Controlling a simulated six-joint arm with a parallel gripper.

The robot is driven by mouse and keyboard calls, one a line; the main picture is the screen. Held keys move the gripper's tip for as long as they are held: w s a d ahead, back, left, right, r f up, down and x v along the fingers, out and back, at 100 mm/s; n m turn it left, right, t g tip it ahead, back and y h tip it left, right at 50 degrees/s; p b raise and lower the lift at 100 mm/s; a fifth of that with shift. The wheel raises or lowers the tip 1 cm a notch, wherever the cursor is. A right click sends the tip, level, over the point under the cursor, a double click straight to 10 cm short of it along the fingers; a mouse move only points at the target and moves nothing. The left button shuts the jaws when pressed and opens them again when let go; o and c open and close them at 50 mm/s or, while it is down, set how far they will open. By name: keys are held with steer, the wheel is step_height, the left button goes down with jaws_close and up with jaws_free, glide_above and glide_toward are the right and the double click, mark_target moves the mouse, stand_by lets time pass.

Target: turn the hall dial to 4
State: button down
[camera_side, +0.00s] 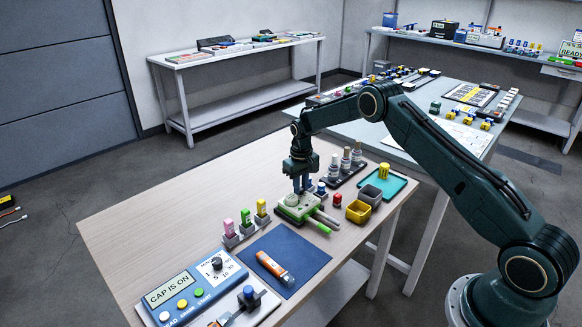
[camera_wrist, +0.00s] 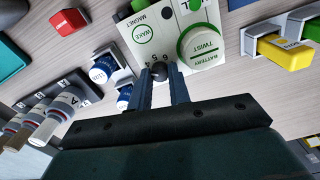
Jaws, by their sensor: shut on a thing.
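The white and green sensor unit (camera_side: 296,208) lies on the wooden table, under my gripper (camera_side: 301,188). In the wrist view, its pale face (camera_wrist: 128,38) shows a WAKE circle (camera_wrist: 144,28), a green BATTERY TWIST cap (camera_wrist: 202,47) and the word MAGNET. A small black dial knob (camera_wrist: 160,70) sits between my fingertips (camera_wrist: 161,78), with the figures 6, 5 and 4 printed beside it. My gripper is shut on this knob. The fingers hide part of the scale, and I cannot tell which figure the knob points to. In the side view my gripper hides the knob.
Blue-capped items (camera_wrist: 103,70) and a rack of vials (camera_side: 345,170) stand close to the unit. A red block (camera_side: 337,199), yellow bin (camera_side: 358,211) and teal tray (camera_side: 395,183) are to the right. Coloured sticks (camera_side: 245,218), a blue mat (camera_side: 300,245) and a display panel (camera_side: 185,290) are nearer.

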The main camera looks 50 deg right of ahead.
steer(key=shift+m, duration=0.9)
steer(key=c, duration=1.3)
jaws_free()
steer(key=shift+r, duration=0.15)
step_height(320, 180, up, 14)
steer(key=shift+f, duration=0.25)
